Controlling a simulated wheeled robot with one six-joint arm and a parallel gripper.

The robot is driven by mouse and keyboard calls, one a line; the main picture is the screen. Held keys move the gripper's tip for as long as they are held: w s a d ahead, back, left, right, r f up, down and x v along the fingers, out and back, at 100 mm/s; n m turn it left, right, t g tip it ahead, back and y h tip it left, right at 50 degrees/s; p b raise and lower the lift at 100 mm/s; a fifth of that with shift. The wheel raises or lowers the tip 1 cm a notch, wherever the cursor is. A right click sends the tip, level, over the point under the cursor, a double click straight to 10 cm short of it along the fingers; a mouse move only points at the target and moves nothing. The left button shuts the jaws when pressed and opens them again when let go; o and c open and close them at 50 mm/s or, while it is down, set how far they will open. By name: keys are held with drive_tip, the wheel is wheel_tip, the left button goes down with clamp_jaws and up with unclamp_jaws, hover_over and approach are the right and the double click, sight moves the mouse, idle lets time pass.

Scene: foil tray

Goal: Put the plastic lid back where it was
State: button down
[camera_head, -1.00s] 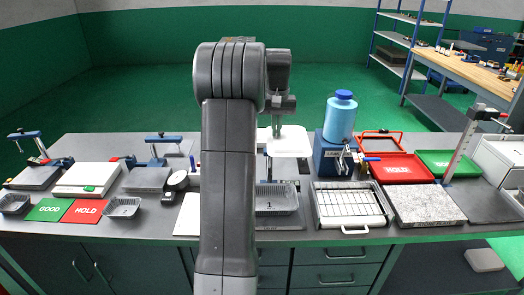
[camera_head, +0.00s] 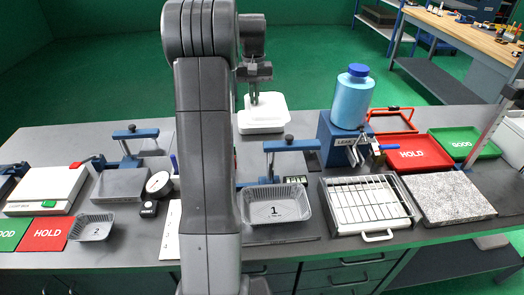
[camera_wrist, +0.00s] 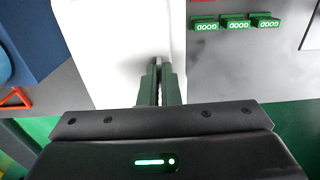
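The white plastic lid (camera_head: 262,118) shows in the head view near the far edge of the bench, left of the blue bottle. My gripper (camera_head: 254,98) points down at it, fingers close together on it. In the wrist view the lid (camera_wrist: 120,40) is a broad white surface, and the fingers of my gripper (camera_wrist: 158,65) meet over it with a dark smudge beside the tips. The lid appears held; its height above the bench cannot be told. My own arm hides part of the bench's middle.
The blue bottle (camera_head: 352,98) on its blue stand is right of the lid. A blue clamp (camera_head: 290,145) and foil tray 1 (camera_head: 275,207) stand nearer. Several green GOOD blocks (camera_wrist: 236,22) lie beside the lid in the wrist view. A wire rack (camera_head: 366,203) is at front right.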

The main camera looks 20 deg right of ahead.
drive_tip(key=f+b, duration=0.1)
drive_tip(key=f, duration=0.5)
drive_tip(key=f+b, duration=0.1)
drive_tip(key=f, duration=0.6)
drive_tip(key=f+b, duration=0.2)
drive_tip(key=f, duration=0.4)
drive_tip(key=shift+w+f, duration=0.15)
drive_tip(key=shift+w, duration=0.25)
drive_tip(key=shift+f, duration=0.15)
drive_tip(key=c, duration=1.6)
unclamp_jaws()
drive_tip(key=shift+c, duration=0.2)
wheel_tip(320, 180, up, 12)
drive_tip(key=shift+r, duration=0.2)
